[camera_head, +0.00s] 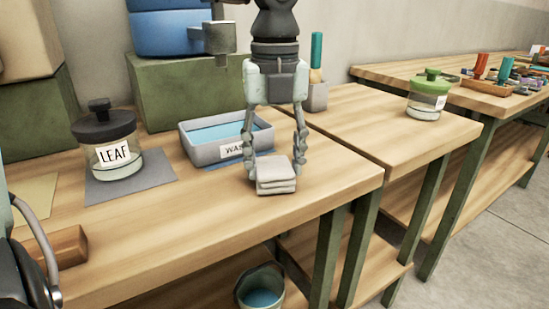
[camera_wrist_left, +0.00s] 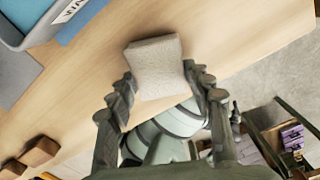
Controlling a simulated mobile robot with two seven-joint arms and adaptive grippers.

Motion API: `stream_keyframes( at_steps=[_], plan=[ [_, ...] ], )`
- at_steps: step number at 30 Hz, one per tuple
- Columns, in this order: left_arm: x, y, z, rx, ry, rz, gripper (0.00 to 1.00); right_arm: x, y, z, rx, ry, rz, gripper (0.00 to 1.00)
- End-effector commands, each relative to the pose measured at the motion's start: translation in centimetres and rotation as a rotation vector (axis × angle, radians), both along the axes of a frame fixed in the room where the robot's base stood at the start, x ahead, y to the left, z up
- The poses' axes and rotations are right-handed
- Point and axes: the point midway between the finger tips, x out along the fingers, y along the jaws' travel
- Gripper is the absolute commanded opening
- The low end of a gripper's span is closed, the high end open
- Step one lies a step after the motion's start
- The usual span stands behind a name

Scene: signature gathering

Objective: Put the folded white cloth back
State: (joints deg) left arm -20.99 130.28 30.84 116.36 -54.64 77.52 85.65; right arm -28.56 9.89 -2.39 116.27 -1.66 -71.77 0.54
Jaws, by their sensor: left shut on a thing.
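The folded white cloth (camera_head: 276,177) is a small stack of layers at the front right part of the near wooden table (camera_head: 210,225). My left gripper (camera_head: 276,150) points down over it, with one finger on each side, and is shut on it. In the left wrist view the cloth (camera_wrist_left: 155,66) sits between the fingertips of the left gripper (camera_wrist_left: 160,82). Whether the cloth touches the tabletop or is just above it, I cannot tell. My right gripper is not in view.
A grey basin of blue water (camera_head: 195,152) with a partly hidden label stands behind the cloth. A jar labelled LEAF (camera_head: 108,152) stands on a grey mat (camera_head: 130,188) to the left. A wooden block (camera_head: 68,247) lies front left. A bucket (camera_head: 260,287) is below the table edge.

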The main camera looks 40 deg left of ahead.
Motion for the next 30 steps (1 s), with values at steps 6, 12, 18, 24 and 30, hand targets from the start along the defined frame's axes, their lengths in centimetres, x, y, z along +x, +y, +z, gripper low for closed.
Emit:
stream_keyframes(
  at_steps=[6,12,18,24,30],
  plan=[
    [0.0,0.0,-0.3,0.000,0.000,0.000,0.18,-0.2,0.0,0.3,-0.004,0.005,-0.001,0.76],
    [0.0,0.0,-0.3,0.000,0.000,0.000,0.68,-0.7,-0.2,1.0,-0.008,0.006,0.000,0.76],
    [0.0,0.0,-0.3,0.001,0.001,0.000,0.71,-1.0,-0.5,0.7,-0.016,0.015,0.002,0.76],
    [0.0,0.0,0.0,0.001,0.001,0.000,0.71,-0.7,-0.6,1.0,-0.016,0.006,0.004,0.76],
    [0.1,0.0,2.7,0.004,-0.005,0.001,0.71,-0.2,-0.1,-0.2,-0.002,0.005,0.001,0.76]
  ],
)
